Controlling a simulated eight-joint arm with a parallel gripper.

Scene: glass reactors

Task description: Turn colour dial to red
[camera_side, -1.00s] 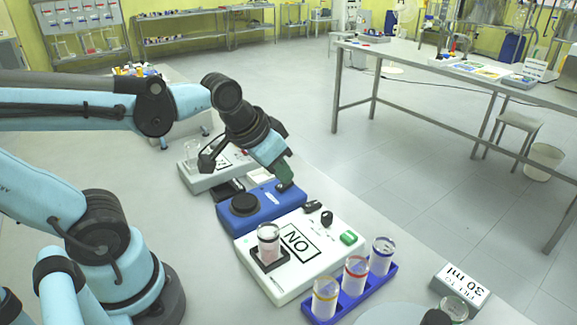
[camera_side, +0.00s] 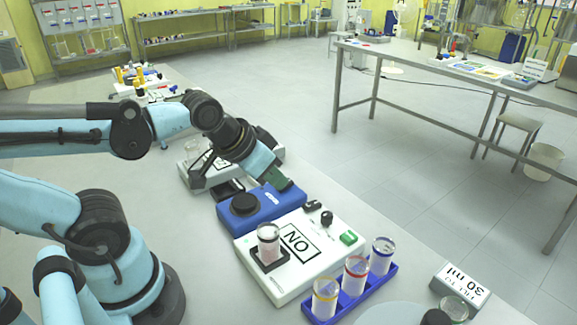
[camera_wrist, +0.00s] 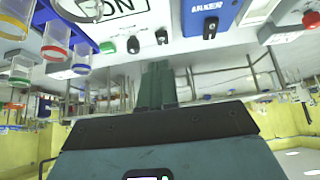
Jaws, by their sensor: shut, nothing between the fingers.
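My gripper (camera_side: 283,184) is shut and empty, slanting down over the right end of the blue device (camera_side: 262,213). Its green fingers (camera_wrist: 157,84) are together in the wrist view. A white device (camera_side: 318,260) with an "ON" label stands in front of the blue one. It carries a black knob (camera_side: 327,217), a black switch-like part (camera_side: 312,206) and a green button (camera_side: 348,237). The knob also shows in the wrist view (camera_wrist: 133,44). The blue device has a black control (camera_wrist: 210,27) there, hidden by my gripper in the side view. No colour marks are readable on any dial.
A blue rack (camera_side: 351,290) holds vials with yellow, red and blue bands. A glass vessel (camera_side: 268,243) stands on the white device. Another white device (camera_side: 205,170) is behind the blue one.

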